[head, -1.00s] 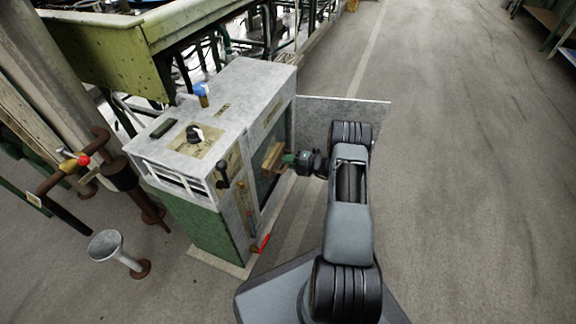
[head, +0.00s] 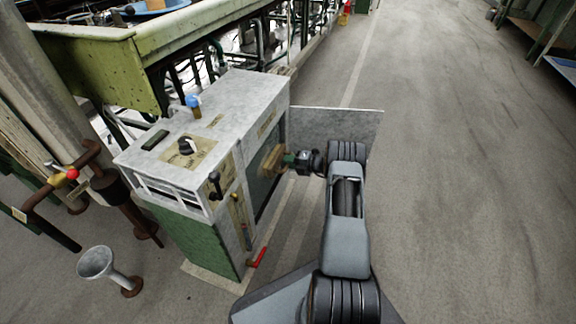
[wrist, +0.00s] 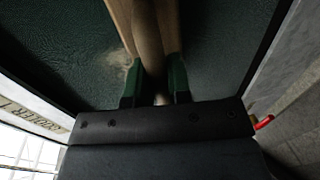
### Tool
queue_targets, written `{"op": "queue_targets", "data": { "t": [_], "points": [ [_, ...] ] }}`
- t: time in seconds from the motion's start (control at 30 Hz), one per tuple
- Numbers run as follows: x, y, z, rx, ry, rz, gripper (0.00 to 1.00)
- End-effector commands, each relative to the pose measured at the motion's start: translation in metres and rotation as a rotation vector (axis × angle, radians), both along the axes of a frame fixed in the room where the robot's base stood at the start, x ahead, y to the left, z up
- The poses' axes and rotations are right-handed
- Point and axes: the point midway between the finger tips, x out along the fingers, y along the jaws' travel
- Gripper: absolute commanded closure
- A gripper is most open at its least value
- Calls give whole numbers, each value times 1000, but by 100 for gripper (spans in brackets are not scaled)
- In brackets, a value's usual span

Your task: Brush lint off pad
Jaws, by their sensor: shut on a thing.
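The pad is a dark green panel (wrist: 215,50) in the side opening of the grey metal cabinet; it fills much of the wrist view. A pale patch of lint (wrist: 118,78) lies on it, left of the brush. My gripper (wrist: 160,85) is shut on the tan wooden brush (wrist: 147,35), with one green finger on each side of its handle. The brush (head: 273,162) also shows in the head view, held at the cabinet's open side. Its bristles are hidden, so I cannot tell whether it touches the pad.
The cabinet (head: 222,110) has its door (head: 345,125) swung open behind my arm. A red-handled lever (head: 257,258) sticks out low at the front. A metal funnel (head: 97,262) and rusty pipes (head: 110,188) stand at left. The floor at right (head: 465,180) is clear.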

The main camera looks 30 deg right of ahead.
Motion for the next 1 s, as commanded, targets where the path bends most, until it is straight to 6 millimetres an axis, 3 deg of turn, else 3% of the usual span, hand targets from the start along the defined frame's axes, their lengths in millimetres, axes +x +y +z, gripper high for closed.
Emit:
{"op": "queue_targets", "data": {
  "t": [0.57,1.0],
  "points": [
    [2,1,28,2,-4,3,100],
    [-20,18,27,1,-1,0,100]
  ]
}}
